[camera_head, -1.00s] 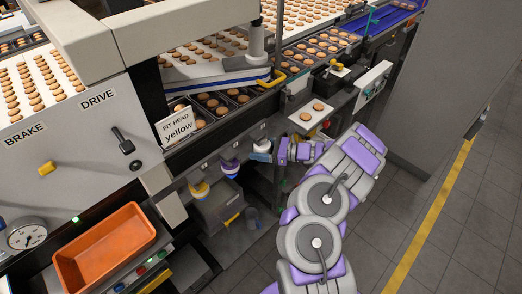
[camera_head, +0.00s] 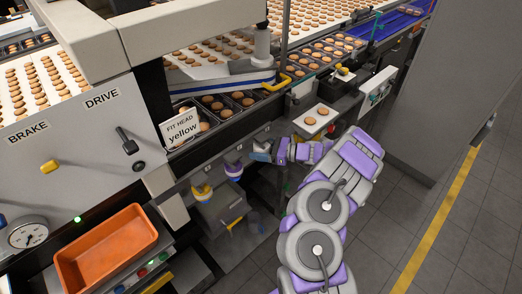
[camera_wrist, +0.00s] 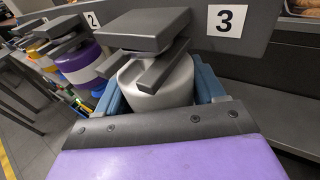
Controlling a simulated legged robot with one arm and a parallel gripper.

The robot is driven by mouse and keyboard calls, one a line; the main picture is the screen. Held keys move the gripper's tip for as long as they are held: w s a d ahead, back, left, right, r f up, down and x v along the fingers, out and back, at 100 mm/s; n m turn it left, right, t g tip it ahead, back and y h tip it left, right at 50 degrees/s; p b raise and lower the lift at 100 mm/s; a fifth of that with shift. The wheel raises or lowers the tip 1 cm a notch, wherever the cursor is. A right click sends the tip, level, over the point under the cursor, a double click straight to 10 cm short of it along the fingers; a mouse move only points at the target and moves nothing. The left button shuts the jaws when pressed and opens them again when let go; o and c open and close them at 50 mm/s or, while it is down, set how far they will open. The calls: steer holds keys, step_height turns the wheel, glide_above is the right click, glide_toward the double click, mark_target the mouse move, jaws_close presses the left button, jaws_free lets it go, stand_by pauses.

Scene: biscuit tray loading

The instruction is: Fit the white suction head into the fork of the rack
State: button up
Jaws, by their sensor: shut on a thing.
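My gripper (camera_wrist: 158,80) is shut on the white suction head (camera_wrist: 162,92), with a blue finger on each side of its body. The head is upright under the dark fork (camera_wrist: 165,65) of the rack, at the place marked 3. The fork's prongs lie beside the head's neck, below its flat dark top block (camera_wrist: 145,28). I cannot tell how deep the neck is in the fork. In the head view my gripper (camera_head: 262,151) is at the rack's right end, and the white head is mostly hidden.
A purple-banded head (camera_wrist: 82,66) hangs at place 2 and a yellow one (camera_head: 201,192) beyond it. A sign (camera_head: 180,128) reads "FIT HEAD yellow". A plate with two biscuits (camera_head: 314,121) is right of my gripper. An orange tray (camera_head: 105,250) is at lower left.

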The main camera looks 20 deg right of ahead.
steer(key=o, duration=1.4)
steer(key=p+v, duration=0.3)
steer(key=v, duration=1.4)
steer(key=shift+d+f+p, duration=0.15)
steer(key=shift+d+p, duration=0.05)
steer(key=shift+p, duration=0.2)
steer(key=shift+a, duration=0.1)
